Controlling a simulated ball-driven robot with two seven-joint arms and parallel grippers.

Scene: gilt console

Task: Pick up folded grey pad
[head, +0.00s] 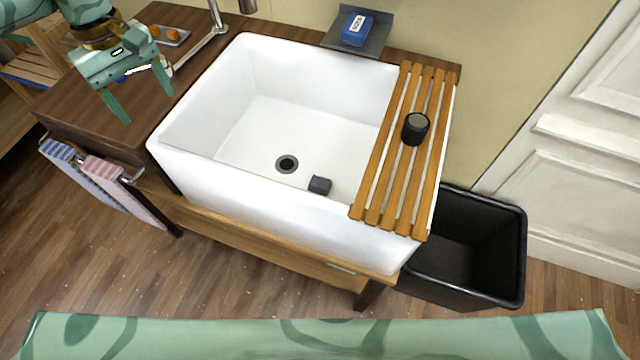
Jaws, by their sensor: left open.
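A small dark grey block, which looks like the folded grey pad (319,185), lies on the floor of the white sink (230,190), near its front wall and to the right of the drain (287,164). My left gripper (147,107) is at the upper left, over the dark wooden counter. Its two green fingers are spread apart with nothing between them. It is well to the left of the pad, outside the basin. My right gripper is not in view.
A slatted wooden rack (391,158) covers the sink's right end and bears a black cylinder (415,128). A blue box (356,29) sits on a wall shelf. A tap (213,38) stands behind the sink. Towels hang at left; a black bin (513,252) stands right.

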